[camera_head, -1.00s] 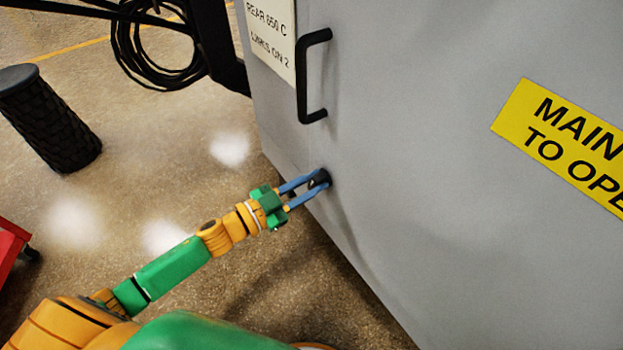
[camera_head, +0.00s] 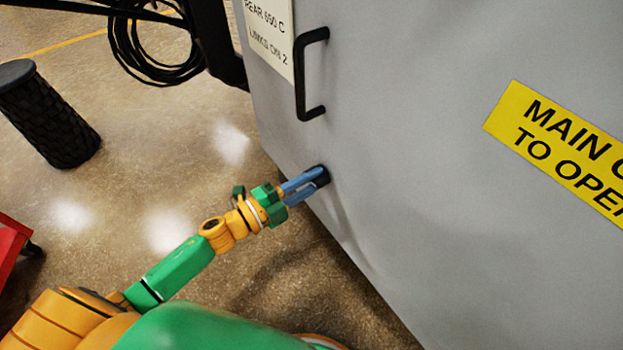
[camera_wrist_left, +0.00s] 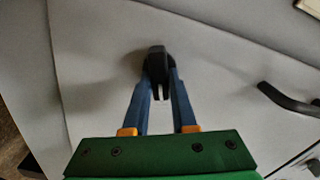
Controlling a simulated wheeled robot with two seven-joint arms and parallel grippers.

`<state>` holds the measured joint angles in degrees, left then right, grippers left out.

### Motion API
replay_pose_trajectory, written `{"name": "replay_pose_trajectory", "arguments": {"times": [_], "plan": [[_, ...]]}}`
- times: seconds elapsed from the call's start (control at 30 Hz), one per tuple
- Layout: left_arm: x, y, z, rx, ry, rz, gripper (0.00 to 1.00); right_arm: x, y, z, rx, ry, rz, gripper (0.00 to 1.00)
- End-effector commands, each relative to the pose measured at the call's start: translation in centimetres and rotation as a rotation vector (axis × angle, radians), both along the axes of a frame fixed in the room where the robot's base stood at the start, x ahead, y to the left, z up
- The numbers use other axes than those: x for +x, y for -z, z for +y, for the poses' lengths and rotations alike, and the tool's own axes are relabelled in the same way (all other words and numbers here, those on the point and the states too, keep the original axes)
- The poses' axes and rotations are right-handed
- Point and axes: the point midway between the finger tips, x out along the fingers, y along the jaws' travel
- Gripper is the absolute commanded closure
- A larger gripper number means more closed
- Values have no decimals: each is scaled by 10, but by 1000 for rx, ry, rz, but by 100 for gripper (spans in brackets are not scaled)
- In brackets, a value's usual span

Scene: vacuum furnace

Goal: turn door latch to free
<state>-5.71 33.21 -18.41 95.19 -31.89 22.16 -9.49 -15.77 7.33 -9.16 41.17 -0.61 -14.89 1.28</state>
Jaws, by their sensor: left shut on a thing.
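The black door latch (camera_head: 322,174) sits low on the grey furnace door (camera_head: 420,180), near its left edge. My left gripper (camera_head: 312,180) is shut on the latch, with its blue fingers on either side of it. In the left wrist view the latch (camera_wrist_left: 157,66) stands out from the door between the fingertips (camera_wrist_left: 159,85). The fingers partly hide the latch in the head view. My right gripper is not in view.
A black door handle (camera_head: 304,75) is fixed above the latch, beside a white sign (camera_head: 270,35). A yellow sign (camera_head: 560,145) is on the door at right. A black woven bin (camera_head: 50,120), a coiled black cable (camera_head: 150,50) and a red cart (camera_head: 10,240) stand at left.

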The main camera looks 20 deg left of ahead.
Motion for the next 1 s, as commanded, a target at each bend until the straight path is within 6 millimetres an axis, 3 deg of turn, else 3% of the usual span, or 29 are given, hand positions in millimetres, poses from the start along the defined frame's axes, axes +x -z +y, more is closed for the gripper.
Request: {"name": "replay_pose_trajectory", "arguments": {"times": [0.4, 0.97, 1.0], "plan": [[-1, 2, -1, 140, 1, -108, 100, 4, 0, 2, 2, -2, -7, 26], [-1, 2, -1, 164, 2, -126, 100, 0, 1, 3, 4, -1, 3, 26], [-1, 2, -1, 164, 2, -126, 70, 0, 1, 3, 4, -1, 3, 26]]}}
